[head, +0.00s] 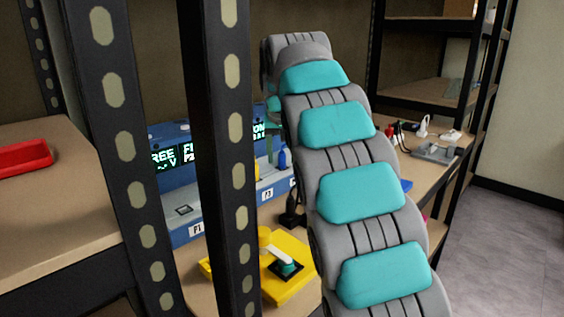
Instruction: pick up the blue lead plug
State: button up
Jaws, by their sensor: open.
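A small blue upright piece, which looks like the blue lead plug (282,160), stands on the front ledge of the blue box with lit green text (176,169), near the label P3. It shows just left of my grey and teal arm. My arm rises from the lower right and bends over at the top, covering part of the box.
Black slotted posts (222,150) stand in front of the box. A yellow block (292,291) with a lever switch lies below it. A black plug (291,216) is close to my arm. A red tray (22,157) sits on the left shelf. Clear floor (520,230) lies at right.

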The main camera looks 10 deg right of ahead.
jog(key=shift+f, duration=0.1)
grip_shut()
dwell(0.4)
